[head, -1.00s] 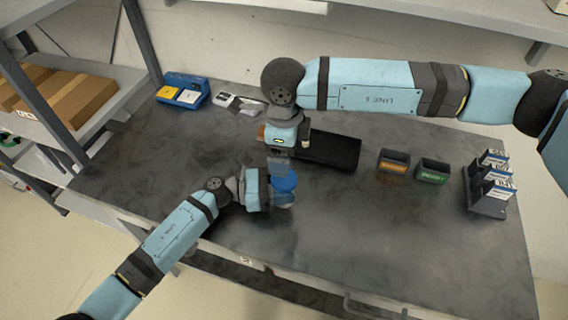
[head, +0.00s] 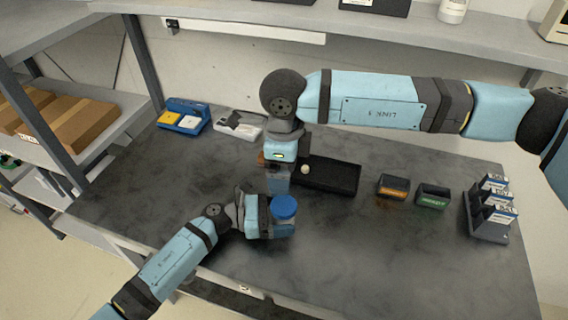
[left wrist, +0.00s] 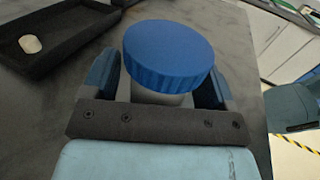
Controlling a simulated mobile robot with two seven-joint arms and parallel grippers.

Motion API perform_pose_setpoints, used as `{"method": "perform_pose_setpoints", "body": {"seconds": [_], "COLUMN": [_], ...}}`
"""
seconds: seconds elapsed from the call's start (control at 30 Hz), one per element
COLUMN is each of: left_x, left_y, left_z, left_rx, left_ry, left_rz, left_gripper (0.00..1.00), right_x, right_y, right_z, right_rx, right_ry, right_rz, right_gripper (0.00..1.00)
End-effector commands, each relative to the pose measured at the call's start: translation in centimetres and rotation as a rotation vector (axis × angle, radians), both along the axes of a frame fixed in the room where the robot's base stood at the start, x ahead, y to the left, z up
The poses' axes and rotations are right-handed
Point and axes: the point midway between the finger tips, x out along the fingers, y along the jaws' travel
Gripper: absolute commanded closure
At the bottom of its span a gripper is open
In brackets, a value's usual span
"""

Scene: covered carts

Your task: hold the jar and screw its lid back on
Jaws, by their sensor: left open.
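The jar (head: 284,228) stands upright near the front middle of the table. Its round blue lid (head: 285,207) sits on top and looks level; whether the thread is tight cannot be told. In the left wrist view the lid (left wrist: 169,54) hides most of the jar's pale body (left wrist: 160,98). My left gripper (head: 277,222) is low at the jar, open, with one finger on each side of it. My right gripper (head: 276,181) points down just behind and above the lid, apart from it. Its finger gap is not clear.
A black tray (head: 335,189) behind the jar holds a small pale round piece (head: 305,169). Two small labelled bins (head: 393,187) (head: 432,196) and a rack of boxes (head: 489,224) stand to the right. A blue holder (head: 184,118) is back left. The front right is clear.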

Motion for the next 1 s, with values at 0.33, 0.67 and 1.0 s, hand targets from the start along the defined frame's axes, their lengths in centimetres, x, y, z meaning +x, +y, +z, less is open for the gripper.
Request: {"method": "perform_pose_setpoints", "body": {"seconds": [0.33,0.67,1.0], "left_x": [-0.4,-0.9,-1.1], "left_y": [5.6,12.1,13.7], "left_z": [-0.4,-0.3,0.0], "left_rx": [0.004,0.002,0.0], "left_ry": [-0.001,0.0,0.0], "left_rz": [0.001,0.001,0.0], "left_gripper": [0.2,0.2,0.2], "right_x": [0.0,0.0,0.0], "right_y": [0.0,0.0,0.0], "right_z": [-1.6,-3.0,-3.2], "right_rx": [0.0,0.0,0.0], "right_ry": [0.0,0.0,0.0], "right_rz": [0.0,0.0,0.0], "right_gripper": [0.07,0.07,0.07]}}
